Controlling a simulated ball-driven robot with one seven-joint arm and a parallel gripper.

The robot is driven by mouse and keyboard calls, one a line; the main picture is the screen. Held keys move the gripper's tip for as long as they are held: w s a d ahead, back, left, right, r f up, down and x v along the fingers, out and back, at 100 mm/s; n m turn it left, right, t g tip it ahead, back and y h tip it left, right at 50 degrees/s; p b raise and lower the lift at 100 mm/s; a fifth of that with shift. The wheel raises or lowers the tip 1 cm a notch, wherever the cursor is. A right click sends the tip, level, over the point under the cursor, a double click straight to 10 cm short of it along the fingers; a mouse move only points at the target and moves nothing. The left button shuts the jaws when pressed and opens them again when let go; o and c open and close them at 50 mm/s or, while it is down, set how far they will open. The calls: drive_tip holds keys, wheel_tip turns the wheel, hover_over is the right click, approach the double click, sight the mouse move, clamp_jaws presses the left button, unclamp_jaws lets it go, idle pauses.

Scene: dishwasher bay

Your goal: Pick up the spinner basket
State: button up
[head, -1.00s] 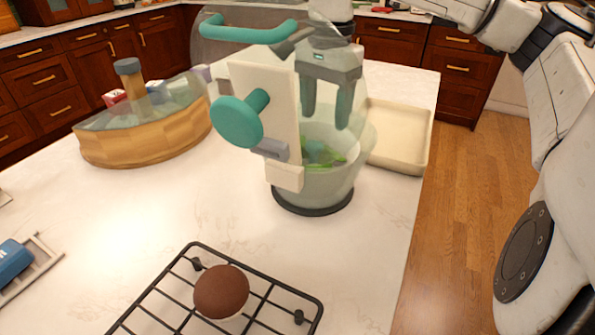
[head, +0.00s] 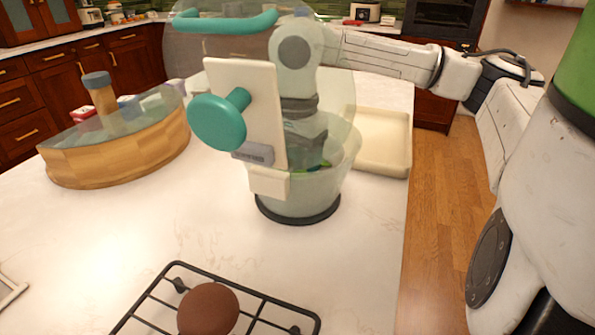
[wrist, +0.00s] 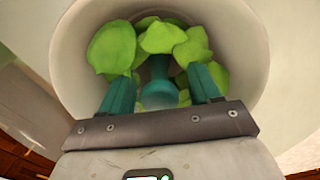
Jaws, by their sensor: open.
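The spinner basket (wrist: 72,62) shows in the wrist view as a pale round wall around several green leaves, with a teal post (wrist: 160,82) in the middle. In the head view, the translucent bowl (head: 305,200) stands on a dark ring on the counter; I cannot clearly tell basket from bowl there. My gripper (wrist: 161,90) is open, its two fingers pointing down into the basket, one on each side of the post. Whether the fingertips touch leaves or post is unclear. In the head view, the see-through cover and cream crank plate (head: 262,100) partly hide my gripper.
A cream tray (head: 385,145) lies right of the bowl near the counter edge. A wooden boat-shaped container (head: 120,155) stands at left. A black wire rack (head: 255,300) with a brown round object (head: 208,310) is in front. Clear counter lies between rack and bowl.

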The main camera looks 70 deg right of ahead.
drive_tip(key=shift+f, duration=1.3)
drive_tip(key=shift+c, duration=0.3)
clamp_jaws()
